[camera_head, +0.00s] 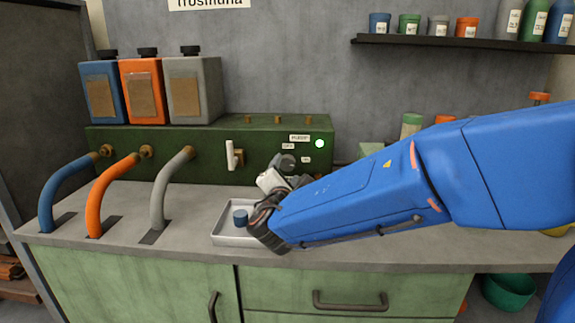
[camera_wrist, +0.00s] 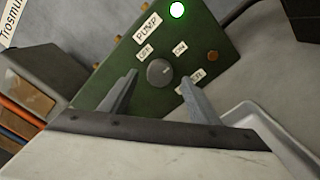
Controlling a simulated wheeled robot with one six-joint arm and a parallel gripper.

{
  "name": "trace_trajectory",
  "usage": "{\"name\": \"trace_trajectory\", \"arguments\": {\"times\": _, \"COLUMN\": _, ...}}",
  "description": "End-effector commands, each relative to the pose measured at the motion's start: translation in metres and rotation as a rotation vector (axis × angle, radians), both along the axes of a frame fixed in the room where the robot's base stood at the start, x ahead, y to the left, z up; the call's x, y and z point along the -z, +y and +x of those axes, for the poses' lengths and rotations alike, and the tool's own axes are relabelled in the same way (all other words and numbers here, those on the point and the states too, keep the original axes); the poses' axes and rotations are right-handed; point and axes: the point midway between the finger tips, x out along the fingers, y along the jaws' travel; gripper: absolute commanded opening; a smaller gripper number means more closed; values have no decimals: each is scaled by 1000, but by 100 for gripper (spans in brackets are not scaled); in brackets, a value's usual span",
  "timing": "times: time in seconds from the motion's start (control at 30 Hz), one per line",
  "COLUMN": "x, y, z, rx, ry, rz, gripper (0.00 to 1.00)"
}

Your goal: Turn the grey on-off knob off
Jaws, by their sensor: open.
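The grey on-off knob (camera_wrist: 159,73) is a round dark knob on the front of the green pump box (camera_head: 150,165). In the wrist view, a small label sits on either side above it, and a faint pale mark shows on its right part, toward the right-hand label. A lit green-white lamp (camera_wrist: 177,9) is beside the PUMP label; it also shows in the head view (camera_head: 319,144). My gripper (camera_wrist: 158,84) is open, its two fingers to the left and right of the knob in the picture. Whether they touch it cannot be told. My gripper partly hides that area in the head view.
A white lever (camera_head: 234,156) is left of the knob. Blue, orange and grey hoses (camera_head: 165,180) curve down to the counter at left.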

Motion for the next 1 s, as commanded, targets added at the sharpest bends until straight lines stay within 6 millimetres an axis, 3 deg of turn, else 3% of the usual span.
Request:
{"name": "trace_trajectory", "arguments": {"times": 0.1, "x": 1, "y": -1, "z": 21, "rx": 3, "ry": 0, "rz": 0, "gripper": 56}}
{"name": "trace_trajectory", "arguments": {"times": 0.3, "x": 0, "y": -2, "z": 45, "rx": 1, "ry": 1, "rz": 0, "gripper": 56}}
{"name": "trace_trajectory", "arguments": {"times": 0.77, "x": 0, "y": -2, "z": 55, "rx": 0, "ry": 0, "rz": 0, "gripper": 56}}
{"name": "trace_trajectory", "arguments": {"times": 0.93, "x": 0, "y": -2, "z": 55, "rx": 0, "ry": 0, "rz": 0, "gripper": 18}}
{"name": "trace_trajectory", "arguments": {"times": 1.0, "x": 0, "y": -2, "z": 55, "rx": 0, "ry": 0, "rz": 0, "gripper": 15}}
